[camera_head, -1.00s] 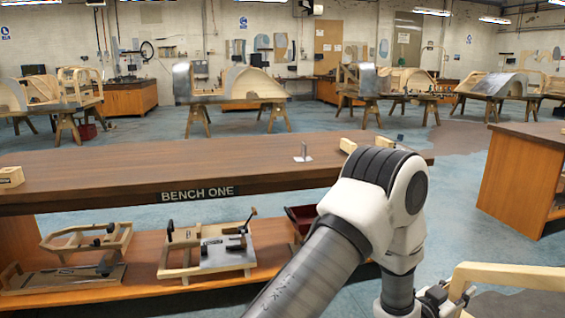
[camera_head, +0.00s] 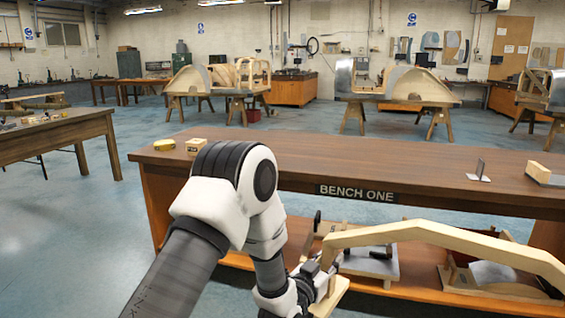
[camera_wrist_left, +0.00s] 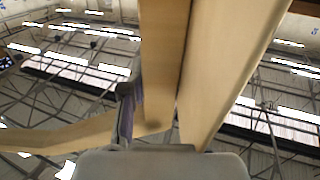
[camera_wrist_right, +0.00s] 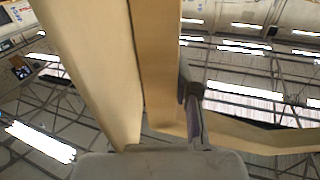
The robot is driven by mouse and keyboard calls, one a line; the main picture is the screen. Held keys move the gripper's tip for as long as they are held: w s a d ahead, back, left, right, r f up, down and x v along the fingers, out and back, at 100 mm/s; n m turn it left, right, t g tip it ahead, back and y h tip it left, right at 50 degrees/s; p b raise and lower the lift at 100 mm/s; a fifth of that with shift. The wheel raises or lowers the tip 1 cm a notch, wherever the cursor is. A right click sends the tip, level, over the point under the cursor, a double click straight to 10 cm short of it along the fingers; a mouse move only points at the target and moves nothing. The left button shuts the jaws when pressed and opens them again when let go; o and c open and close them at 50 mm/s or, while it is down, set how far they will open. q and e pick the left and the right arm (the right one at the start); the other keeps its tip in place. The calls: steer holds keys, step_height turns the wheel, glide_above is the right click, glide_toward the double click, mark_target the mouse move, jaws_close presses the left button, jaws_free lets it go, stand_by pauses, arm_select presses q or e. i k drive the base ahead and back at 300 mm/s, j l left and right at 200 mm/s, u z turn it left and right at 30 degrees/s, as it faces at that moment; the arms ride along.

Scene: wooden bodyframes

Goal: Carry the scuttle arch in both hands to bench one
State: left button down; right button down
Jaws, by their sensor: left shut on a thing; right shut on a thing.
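The scuttle arch (camera_head: 432,230) is a pale wooden arch in the head view, low at the right, held in front of the bench. My left gripper (camera_head: 318,285) is shut on its left foot. The left wrist view shows the arch's wood (camera_wrist_left: 160,60) between the fingers. My right gripper is outside the head view; the right wrist view shows it shut on the arch's wood (camera_wrist_right: 155,70) at the other end. Bench one (camera_head: 250,152), with a dark brown top and a "BENCH ONE" label, stands just beyond the arch. The arch's right end is cut off by the frame.
On the bench top are a yellow tape (camera_head: 165,144), a small wood block (camera_head: 196,146), a metal bracket (camera_head: 479,172) and another block (camera_head: 538,171). The middle of the top is clear. Wooden frames sit on the lower shelf (camera_head: 400,285). Another table (camera_head: 60,135) stands left.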

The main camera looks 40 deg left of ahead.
mark_target(338, 161)
steer(key=i+j+u, duration=0.4)
steer(key=i, duration=0.35)
steer(key=i+j+u, duration=0.2)
steer(key=i, duration=0.2)
steer(key=j, duration=0.1)
